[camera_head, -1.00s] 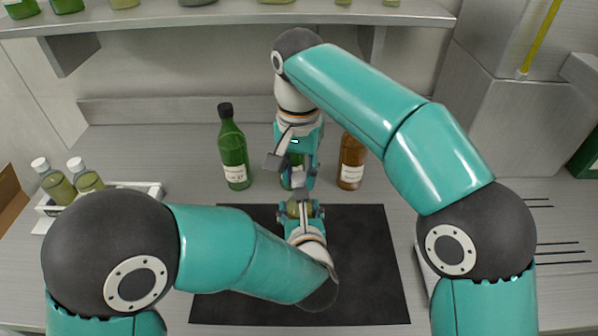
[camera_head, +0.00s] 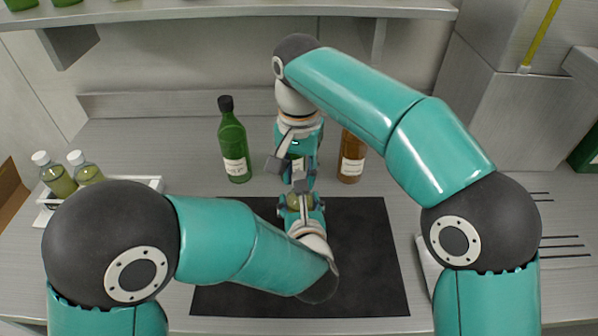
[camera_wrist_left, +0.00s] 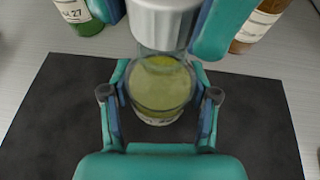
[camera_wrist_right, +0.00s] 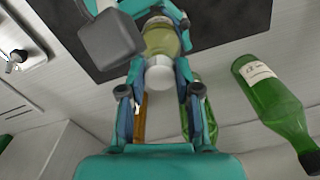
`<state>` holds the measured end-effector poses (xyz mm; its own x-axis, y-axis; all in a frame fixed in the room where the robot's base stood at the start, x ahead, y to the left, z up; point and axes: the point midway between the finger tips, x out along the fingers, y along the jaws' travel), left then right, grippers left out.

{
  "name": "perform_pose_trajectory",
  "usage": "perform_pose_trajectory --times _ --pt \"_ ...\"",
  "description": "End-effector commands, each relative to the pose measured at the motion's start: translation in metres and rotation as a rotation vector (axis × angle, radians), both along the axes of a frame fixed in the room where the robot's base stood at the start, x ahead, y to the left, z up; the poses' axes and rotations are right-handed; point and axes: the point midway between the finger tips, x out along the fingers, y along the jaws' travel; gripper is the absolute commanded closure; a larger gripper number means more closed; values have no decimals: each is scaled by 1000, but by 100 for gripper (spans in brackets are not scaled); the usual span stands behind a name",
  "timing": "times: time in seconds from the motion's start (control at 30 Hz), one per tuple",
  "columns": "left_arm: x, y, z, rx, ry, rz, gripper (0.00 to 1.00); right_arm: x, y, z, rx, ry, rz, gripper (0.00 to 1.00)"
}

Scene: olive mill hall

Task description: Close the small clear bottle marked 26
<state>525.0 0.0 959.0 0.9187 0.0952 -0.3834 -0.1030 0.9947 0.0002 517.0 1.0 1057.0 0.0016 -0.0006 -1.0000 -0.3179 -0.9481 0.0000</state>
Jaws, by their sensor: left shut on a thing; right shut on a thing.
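The small clear bottle (camera_wrist_left: 160,85) with yellow-green liquid is upright in my left gripper (camera_wrist_left: 161,92), which is shut around its body over the black mat. It also shows in the head view (camera_head: 300,201); its marking is not readable. My right gripper (camera_wrist_right: 160,92) is above it and shut on a whitish cap (camera_wrist_right: 158,76). The cap also shows in the left wrist view (camera_wrist_left: 165,22), lined up over the bottle's neck. The cap is at or very close to the neck; whether it is fully seated I cannot tell.
A tall green bottle (camera_head: 233,148) and a brown bottle (camera_head: 351,157) stand behind the mat (camera_head: 360,260). Another green bottle is mostly hidden behind my right gripper. A white tray (camera_head: 153,183) with small capped bottles is at the left. The mat's right side is clear.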

Motion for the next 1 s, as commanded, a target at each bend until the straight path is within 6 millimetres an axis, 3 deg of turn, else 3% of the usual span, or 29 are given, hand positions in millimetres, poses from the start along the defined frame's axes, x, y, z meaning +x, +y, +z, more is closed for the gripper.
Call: perform_pose_trajectory --times 0.67,0.83,1.0 --pt "0 0 0 0 -1 1 100 0 0 -11 0 0 -12 80" --pt "0 0 0 0 -1 1 100 0 1 -11 -1 -1 -184 80" --pt "0 0 0 0 -1 1 100 1 2 -11 -1 -1 -549 80"
